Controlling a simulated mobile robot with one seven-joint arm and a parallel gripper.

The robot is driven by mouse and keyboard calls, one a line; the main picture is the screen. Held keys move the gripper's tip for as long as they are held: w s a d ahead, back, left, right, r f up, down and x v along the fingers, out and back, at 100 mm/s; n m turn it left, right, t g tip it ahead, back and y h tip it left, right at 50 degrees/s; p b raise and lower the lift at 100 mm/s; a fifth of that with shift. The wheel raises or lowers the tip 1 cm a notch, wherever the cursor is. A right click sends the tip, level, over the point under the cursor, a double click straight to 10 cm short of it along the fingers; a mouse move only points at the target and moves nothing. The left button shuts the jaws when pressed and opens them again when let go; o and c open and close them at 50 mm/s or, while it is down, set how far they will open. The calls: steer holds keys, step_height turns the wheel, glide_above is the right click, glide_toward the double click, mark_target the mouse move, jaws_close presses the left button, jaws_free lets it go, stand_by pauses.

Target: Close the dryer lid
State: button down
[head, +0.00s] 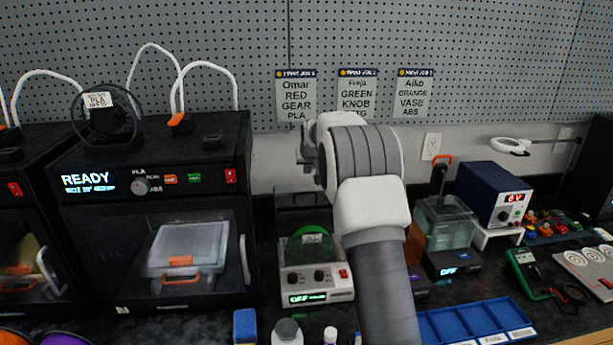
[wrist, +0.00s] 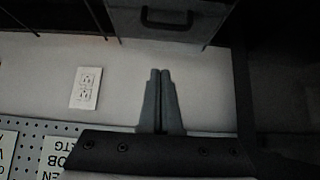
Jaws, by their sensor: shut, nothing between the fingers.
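The dryer (head: 316,280) is a small white unit on the bench, with knobs, a red switch and a display reading OFF. A green spool (head: 312,243) shows inside its open top. Its dark lid (head: 300,207) stands raised at the back. In the wrist view, a dark grey panel with a black handle (wrist: 172,20) is at the top; it looks like the raised lid, but I cannot be sure. My gripper (wrist: 161,70) is shut and empty, with its fingertips pointing toward that panel and appearing apart from it. In the head view my arm hides the gripper.
A black printer (head: 150,220) marked READY stands left of the dryer. A clear tank (head: 445,228) and a blue power supply (head: 495,192) stand to the right. Small bottles (head: 287,330) and a blue tray (head: 475,318) are in front. A pegboard wall (head: 500,60) rises behind.

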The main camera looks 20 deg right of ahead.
steer(key=p+x, duration=0.1)
steer(key=x, duration=0.8)
steer(key=shift+s, duration=0.1)
steer(key=shift+s+a+f, duration=0.1)
steer(key=shift+s+a, duration=0.05)
steer(key=shift+s, duration=0.5)
steer(key=shift+s+a+f, duration=0.1)
steer(key=shift+s+a, duration=0.1)
steer(key=shift+s, duration=0.45)
steer(key=shift+s+a+f, duration=0.1)
steer(key=shift+s+a, duration=0.05)
steer(key=shift+s, duration=0.5)
steer(key=shift+s, duration=0.1)
